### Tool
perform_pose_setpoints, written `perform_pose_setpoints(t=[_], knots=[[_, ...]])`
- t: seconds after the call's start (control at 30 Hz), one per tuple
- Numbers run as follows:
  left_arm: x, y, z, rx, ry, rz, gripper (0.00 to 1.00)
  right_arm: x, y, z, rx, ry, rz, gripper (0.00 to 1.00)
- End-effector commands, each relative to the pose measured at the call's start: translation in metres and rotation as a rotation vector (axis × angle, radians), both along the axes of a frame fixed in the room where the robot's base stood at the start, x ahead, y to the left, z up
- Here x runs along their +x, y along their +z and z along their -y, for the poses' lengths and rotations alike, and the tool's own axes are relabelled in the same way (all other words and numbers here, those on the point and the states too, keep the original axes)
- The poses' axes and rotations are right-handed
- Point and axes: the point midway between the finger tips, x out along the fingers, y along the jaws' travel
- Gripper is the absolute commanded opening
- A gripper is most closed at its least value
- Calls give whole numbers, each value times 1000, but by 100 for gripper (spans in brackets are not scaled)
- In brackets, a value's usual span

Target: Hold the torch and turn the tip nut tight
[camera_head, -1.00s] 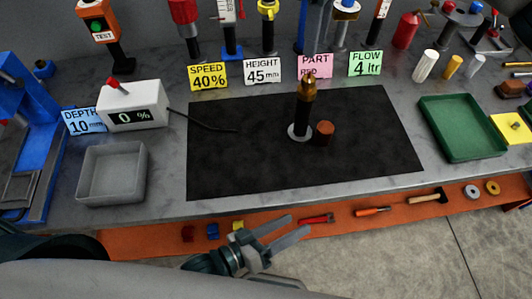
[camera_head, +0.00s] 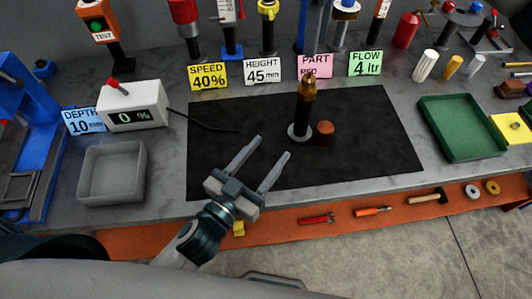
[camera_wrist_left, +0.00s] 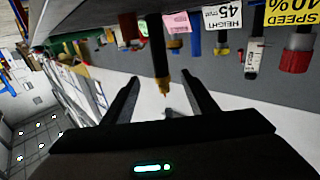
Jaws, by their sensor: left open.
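The torch (camera_head: 302,112) stands upright on a round pale base on the black mat (camera_head: 230,112), with a brass tip nut (camera_head: 307,88) at its top. In the left wrist view the torch's brass tip (camera_wrist_left: 162,86) shows beyond and between my fingers. My left gripper (camera_head: 272,158) is open and empty over the front of the mat, its fingers pointing toward the torch, apart from it. My left gripper's fingers also show in the left wrist view (camera_wrist_left: 160,95). My right gripper is not in view.
A short brown cylinder (camera_head: 324,133) stands right beside the torch. A grey tray (camera_head: 112,174) and a display box (camera_head: 134,106) are at the left, a green tray (camera_head: 463,128) at the right. A black cable (camera_head: 205,124) lies on the mat. Several signs and tools line the back.

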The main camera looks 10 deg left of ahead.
Motion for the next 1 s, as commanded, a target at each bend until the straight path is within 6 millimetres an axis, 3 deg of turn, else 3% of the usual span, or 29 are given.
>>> perform_pose_setpoints(t=[0.57, 1.0], knots=[[8, -1, 4, -1, -1, 0, 53, 0, 0, 0, 0, 0, 0, 31], [56, 1, 25, 0, -3, 1, 53, 0, 0, 0, 0, 0, 0, 31]])
